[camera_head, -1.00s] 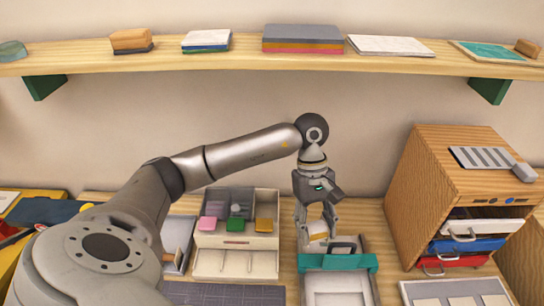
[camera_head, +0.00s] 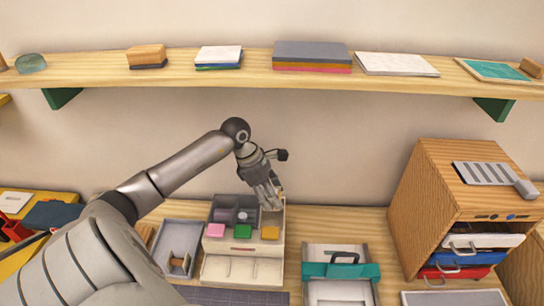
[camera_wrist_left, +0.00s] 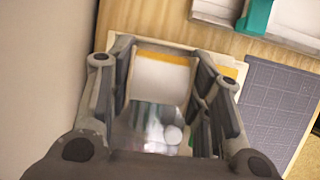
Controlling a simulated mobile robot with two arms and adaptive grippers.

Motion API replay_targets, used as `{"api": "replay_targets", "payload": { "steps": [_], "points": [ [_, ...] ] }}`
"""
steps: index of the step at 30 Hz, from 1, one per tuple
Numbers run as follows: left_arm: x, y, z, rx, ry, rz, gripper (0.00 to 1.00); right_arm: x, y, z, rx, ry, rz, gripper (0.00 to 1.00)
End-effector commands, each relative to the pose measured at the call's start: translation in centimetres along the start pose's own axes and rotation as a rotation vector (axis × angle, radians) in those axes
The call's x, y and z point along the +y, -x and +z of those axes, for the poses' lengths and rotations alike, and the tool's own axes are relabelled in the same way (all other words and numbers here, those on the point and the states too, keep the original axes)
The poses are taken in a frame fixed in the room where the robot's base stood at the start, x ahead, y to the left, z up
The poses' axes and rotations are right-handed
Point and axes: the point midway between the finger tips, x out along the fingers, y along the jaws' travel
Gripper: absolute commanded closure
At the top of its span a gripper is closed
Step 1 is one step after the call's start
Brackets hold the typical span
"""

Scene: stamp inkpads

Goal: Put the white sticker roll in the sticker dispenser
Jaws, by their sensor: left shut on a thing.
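My left gripper (camera_head: 270,205) is shut on a small whitish thing (camera_wrist_left: 160,78), which looks like the white sticker roll. The fingers largely hide it in the head view. The gripper points down over the back right of a cream box (camera_head: 228,269) with open compartments and pink, green and orange pieces along its front. The box looks like the sticker dispenser, but I cannot be sure. In the left wrist view the fingers flank the whitish thing. I cannot tell whether it touches the box. My right gripper is out of view.
A grey tray (camera_head: 191,230) with a wooden stamp stands left of the box. A tray with a teal bar (camera_head: 341,271) and black handle stands right of it. A wooden cabinet (camera_head: 432,200) with coloured drawers is at the right. A shelf (camera_head: 300,87) runs above.

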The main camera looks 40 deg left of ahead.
Motion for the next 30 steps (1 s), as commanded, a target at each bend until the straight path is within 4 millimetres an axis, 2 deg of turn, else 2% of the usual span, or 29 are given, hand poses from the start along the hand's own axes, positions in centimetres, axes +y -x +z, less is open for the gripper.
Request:
{"api": "replay_targets", "payload": {
  "steps": [13,21,30],
  "points": [
    [-0.1,-4.2,-1.7,-0.001,0.0,-0.002,0.78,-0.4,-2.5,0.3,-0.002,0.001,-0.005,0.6],
    [0.0,-6.9,-2.9,0.001,-0.002,-0.001,0.78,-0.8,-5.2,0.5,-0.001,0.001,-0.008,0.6],
    [0.0,-8.7,-3.6,0.001,-0.002,-0.001,0.78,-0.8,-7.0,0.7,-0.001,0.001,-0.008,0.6]
  ]
}}
